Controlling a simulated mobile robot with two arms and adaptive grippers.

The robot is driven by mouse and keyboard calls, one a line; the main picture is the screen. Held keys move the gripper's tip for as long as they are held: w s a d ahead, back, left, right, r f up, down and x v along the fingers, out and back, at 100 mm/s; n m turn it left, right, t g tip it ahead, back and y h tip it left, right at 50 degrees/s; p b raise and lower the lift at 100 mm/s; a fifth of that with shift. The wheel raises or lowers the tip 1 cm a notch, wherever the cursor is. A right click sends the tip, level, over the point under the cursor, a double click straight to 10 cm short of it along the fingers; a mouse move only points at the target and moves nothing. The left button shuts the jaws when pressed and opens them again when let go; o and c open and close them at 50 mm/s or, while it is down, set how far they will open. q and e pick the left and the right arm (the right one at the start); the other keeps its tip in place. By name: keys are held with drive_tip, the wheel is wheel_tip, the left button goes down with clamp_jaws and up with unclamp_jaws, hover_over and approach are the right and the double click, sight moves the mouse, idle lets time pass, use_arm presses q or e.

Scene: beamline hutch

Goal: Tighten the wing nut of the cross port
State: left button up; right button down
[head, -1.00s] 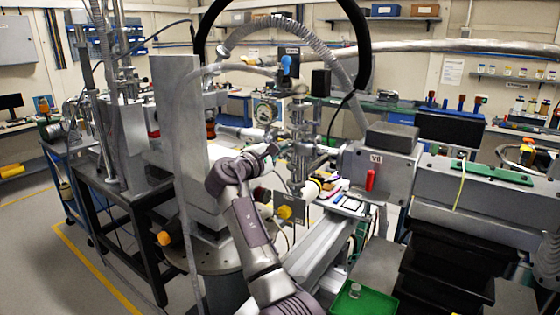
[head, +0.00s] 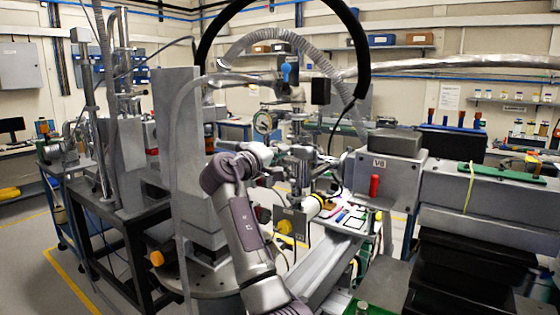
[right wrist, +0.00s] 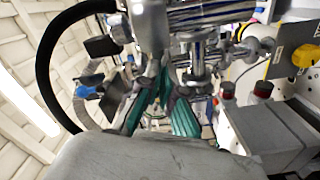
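The metal cross port (head: 301,152) stands in the middle of the head view, on a vertical column of flanges and clamps. It also seems to show as shiny fittings at the top of the right wrist view (right wrist: 198,62). I cannot pick out its wing nut for sure. My right gripper (head: 277,165) is just left of the cross port, small and partly lost among the fittings. My left gripper is not in view.
A pressure gauge (head: 263,122) and a blue-handled valve (head: 287,73) are close above. A grey box (head: 381,178) with a red handle stands to the right. A tall grey slab (head: 178,140) stands left of my arm. A black hose (head: 362,60) arches overhead.

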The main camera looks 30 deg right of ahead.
drive_tip(key=shift+f+m+b, duration=0.25)
drive_tip(key=shift+m+b, duration=0.1)
drive_tip(key=shift+m, duration=0.25)
drive_tip(key=c, duration=1.6)
unclamp_jaws()
drive_tip(key=shift+c, duration=0.2)
drive_tip(key=shift+a+r, duration=0.1)
drive_tip(key=shift+r, duration=0.05)
drive_tip(key=v, duration=1.2)
